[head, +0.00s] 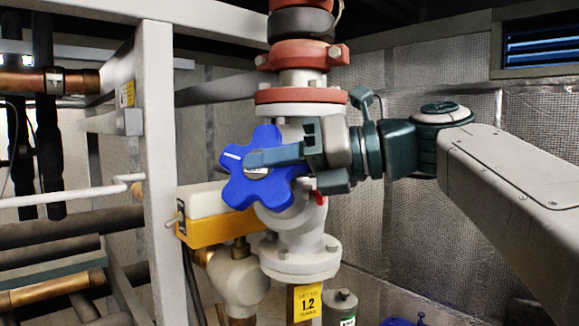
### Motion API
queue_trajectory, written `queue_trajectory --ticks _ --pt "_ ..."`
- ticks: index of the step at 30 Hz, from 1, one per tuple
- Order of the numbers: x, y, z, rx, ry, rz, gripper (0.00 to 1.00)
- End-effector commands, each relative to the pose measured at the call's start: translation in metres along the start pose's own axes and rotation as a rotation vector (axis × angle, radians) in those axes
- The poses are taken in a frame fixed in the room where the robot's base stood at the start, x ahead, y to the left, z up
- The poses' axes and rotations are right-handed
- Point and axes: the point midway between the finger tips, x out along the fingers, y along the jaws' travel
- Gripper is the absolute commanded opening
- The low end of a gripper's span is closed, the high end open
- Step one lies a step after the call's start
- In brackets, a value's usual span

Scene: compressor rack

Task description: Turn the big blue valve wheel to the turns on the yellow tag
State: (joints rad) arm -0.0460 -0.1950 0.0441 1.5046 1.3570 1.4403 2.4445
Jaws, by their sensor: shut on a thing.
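The big blue valve wheel (240,192) is a lobed handwheel on the front of a grey flanged valve body (300,215). A short white mark shows on its upper left lobe. My gripper (262,159) reaches in from the right and is shut on the wheel near its hub. A finger lies across the wheel's face and hides part of the hub and the right side. The yellow tag (307,303) hangs below the valve and reads 1.2, with small print around the number that is hard to read.
A white and yellow box (208,218) sits just below left of the wheel. A pale upright post (158,180) stands at left, with dark pipes behind it. Red flanges (300,97) rise above the valve. A small red part (320,198) is close under my gripper.

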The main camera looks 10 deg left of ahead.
Motion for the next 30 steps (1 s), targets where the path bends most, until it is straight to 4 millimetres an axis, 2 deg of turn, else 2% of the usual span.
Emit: queue_trajectory --ticks 15,30 --pt "0.0023 -0.0014 0.0054 -0.002 0.402 0.0 0.0" --pt "0.0034 -0.0004 0.0069 -0.001 0.586 -0.001 0.0"
